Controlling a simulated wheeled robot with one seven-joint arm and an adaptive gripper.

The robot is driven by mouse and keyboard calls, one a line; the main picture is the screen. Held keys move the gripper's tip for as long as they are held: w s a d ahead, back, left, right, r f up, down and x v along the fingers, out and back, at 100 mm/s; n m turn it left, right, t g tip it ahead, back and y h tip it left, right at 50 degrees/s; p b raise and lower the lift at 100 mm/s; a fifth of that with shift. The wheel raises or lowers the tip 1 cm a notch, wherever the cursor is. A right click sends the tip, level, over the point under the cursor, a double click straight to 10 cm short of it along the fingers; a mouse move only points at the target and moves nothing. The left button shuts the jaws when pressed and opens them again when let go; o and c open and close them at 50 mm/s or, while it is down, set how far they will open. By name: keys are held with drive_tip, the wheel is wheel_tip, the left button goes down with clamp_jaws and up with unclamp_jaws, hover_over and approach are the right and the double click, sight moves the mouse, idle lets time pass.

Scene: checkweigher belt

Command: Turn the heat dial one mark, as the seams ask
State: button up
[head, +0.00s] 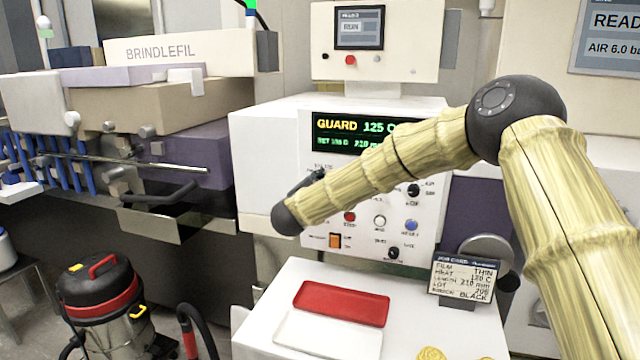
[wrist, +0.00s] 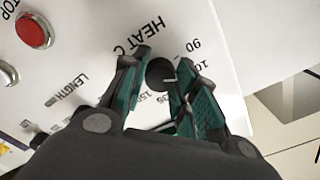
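The heat dial (wrist: 160,73) is a small black knob with a pale pointer line, under the lettering HEAT C on the white panel (head: 370,218). Numbers ring it, 90 among them; my fingers hide some. My gripper (wrist: 163,66) has one teal-padded finger on each side of the dial, tips close to its edges. I cannot tell whether both pads touch it. In the head view my gripper (head: 316,182) is a dark shape against the panel, mostly behind my arm, and the dial is hidden. The display (head: 362,134) reads GUARD 125 C.
A red stop button (wrist: 32,30) and a length dial lie left of the heat dial in the wrist view. Below the panel are a red tray (head: 341,302), a white tray (head: 325,338) and a job card (head: 463,278) reading THIN and apparently 120 C. A vacuum (head: 100,300) stands left.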

drive_tip(key=o, duration=0.4)
drive_tip(key=shift+f, duration=0.1)
drive_tip(key=v, duration=1.2)
